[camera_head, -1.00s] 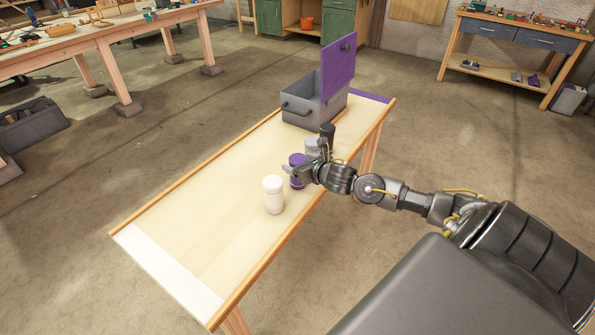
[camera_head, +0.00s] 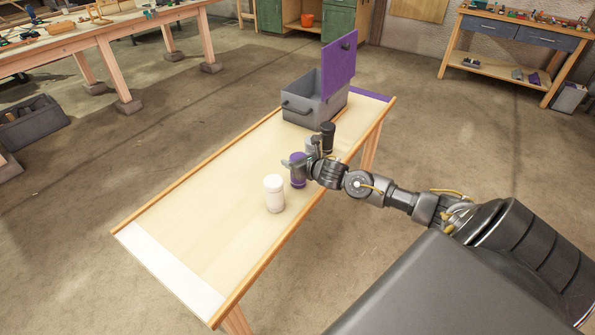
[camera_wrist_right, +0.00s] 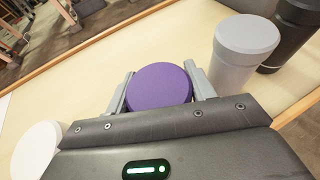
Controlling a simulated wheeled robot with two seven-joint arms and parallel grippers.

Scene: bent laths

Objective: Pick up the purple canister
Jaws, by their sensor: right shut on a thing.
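The purple canister (camera_head: 298,176) stands upright on the narrow table (camera_head: 205,215), between a white canister (camera_head: 274,194) and a grey canister (camera_head: 311,146). My right gripper (camera_head: 296,168) is around it, coming in from the right. In the right wrist view the purple lid (camera_wrist_right: 160,86) sits between the two fingers (camera_wrist_right: 159,88), which press on its sides. The canister's lower body is hidden in that view. I cannot tell any gap between its base and the table. My left gripper is not in view.
A black canister (camera_head: 327,138) stands behind the grey one (camera_wrist_right: 240,50), close to the right gripper. A grey box (camera_head: 305,103) with an open purple lid (camera_head: 339,66) stands at the table's far end. The near left part of the table is clear.

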